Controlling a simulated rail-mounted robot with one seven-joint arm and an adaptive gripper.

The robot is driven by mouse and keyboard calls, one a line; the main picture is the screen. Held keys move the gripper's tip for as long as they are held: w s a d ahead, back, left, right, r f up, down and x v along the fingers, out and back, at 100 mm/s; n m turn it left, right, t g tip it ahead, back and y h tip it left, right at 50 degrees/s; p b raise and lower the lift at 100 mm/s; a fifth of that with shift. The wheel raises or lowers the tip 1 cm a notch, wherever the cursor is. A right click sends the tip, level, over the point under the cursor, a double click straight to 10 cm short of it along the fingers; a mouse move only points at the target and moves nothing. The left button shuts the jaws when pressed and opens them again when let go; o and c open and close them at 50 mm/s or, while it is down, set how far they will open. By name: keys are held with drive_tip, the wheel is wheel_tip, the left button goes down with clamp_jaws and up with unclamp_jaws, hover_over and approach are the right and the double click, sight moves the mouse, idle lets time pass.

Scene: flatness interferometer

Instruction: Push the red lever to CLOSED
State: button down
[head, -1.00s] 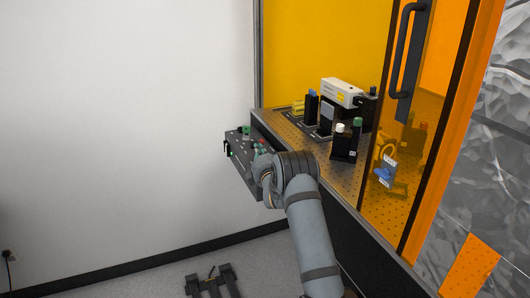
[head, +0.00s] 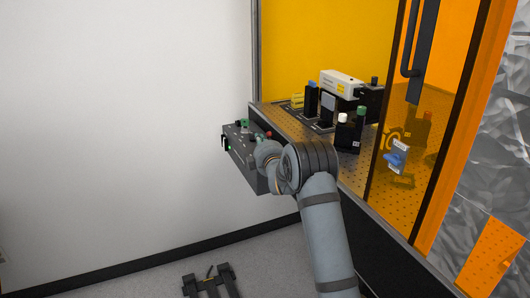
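A dark control box (head: 243,153) sticks out at the left end of the optical bench. A small red part (head: 268,134), which may be the red lever's end, shows at the right of its top, just above my wrist. Its shape and position are too small to read. Green parts and a green light (head: 228,147) are also on the box. My arm reaches over from the lower right, and its wrist covers the right side of the box. My gripper is hidden behind the wrist, so I cannot see its fingers or any contact.
The perforated bench (head: 290,124) carries a white instrument (head: 342,83) and several dark mounts. An orange transparent door with a dark handle (head: 419,45) stands at the right. A dark floor stand (head: 209,280) is below. The space left of the box is clear.

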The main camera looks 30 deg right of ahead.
drive_tip(key=r+b+v, duration=0.1)
drive_tip(key=b+v, duration=0.1)
drive_tip(key=v, duration=0.9)
drive_tip(key=shift+a+b, duration=0.3)
drive_tip(key=shift+b, duration=0.1)
